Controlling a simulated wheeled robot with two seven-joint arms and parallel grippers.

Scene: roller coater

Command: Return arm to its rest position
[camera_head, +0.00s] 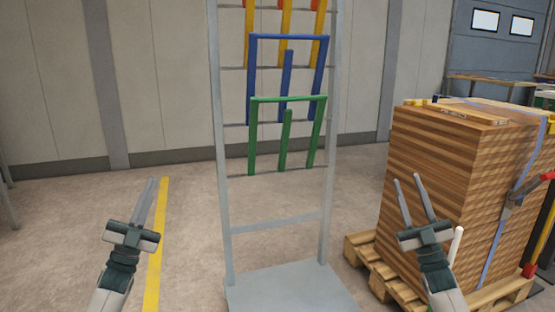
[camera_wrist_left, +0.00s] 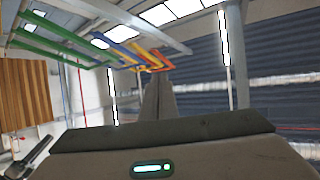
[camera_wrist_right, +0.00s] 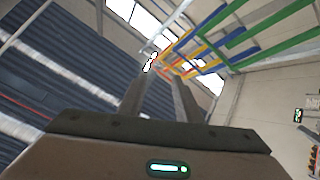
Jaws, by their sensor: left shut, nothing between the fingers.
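My left gripper (camera_head: 147,202) is at the lower left of the head view, fingers pointing up and close together, shut and empty. Its fingers also show in the left wrist view (camera_wrist_left: 157,98). My right gripper (camera_head: 411,198) is at the lower right of the head view, in front of the stacked boards. Its fingers are spread apart with nothing between them, as the right wrist view (camera_wrist_right: 160,95) also shows. Both grippers are raised and apart from the rack (camera_head: 222,180) that stands between them.
The grey rack carries green (camera_head: 287,99), blue (camera_head: 287,37) and yellow bars. A tall stack of wooden boards (camera_head: 435,155) stands on a pallet (camera_head: 372,262) at the right. A yellow floor line (camera_head: 155,255) runs behind my left gripper. The floor at left is clear.

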